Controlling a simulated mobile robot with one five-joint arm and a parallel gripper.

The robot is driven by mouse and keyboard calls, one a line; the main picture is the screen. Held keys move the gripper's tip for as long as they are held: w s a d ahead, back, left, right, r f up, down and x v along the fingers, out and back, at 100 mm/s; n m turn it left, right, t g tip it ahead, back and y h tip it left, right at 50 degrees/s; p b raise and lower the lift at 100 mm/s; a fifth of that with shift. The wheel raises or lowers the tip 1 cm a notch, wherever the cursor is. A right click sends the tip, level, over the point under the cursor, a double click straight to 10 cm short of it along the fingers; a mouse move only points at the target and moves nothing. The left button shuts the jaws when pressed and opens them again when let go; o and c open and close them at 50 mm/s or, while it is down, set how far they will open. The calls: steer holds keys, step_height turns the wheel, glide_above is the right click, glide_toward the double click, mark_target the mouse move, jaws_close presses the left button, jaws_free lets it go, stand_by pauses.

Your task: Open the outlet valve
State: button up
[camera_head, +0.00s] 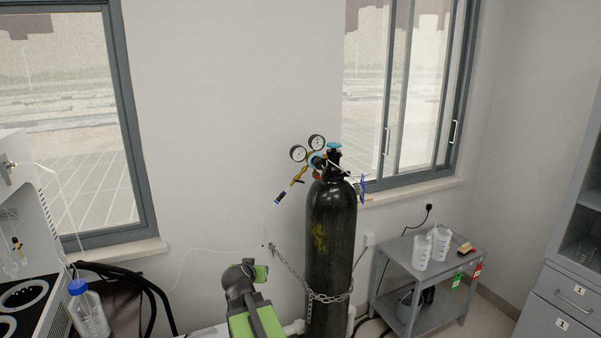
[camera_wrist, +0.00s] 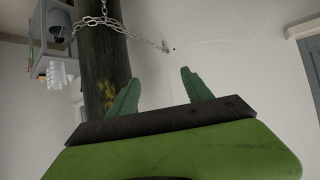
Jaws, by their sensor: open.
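A tall black gas cylinder (camera_head: 331,230) stands against the wall, with a teal knob (camera_head: 334,147) on top. The regulator is not in the wrist view.
A chain (camera_head: 290,268) runs from the wall around the cylinder. A blue-capped bottle (camera_head: 88,310) and black hoses are at the left. The wall left of the regulator is clear.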

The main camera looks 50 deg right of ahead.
steer(key=s+d+r+m+t+h+p, duration=0.25)
steer(key=d+r+t+h+p, duration=0.2)
steer(key=d+r, duration=1.2)
steer(key=n+t+y+p, duration=0.3)
steer(key=n+t+y, duration=0.1)
steer(key=t+y, duration=0.15)
glide_toward(301, 182)
steer(key=shift+m+g+y, duration=0.25)
steer(key=shift+g+y, duration=0.15)
steer(key=x, duration=0.7)
steer(key=r+x, duration=0.1)
steer(key=x, duration=0.2)
steer(key=shift+w+d, duration=0.1)
steer(key=shift+w, duration=0.1)
steer(key=shift+c, duration=0.2)
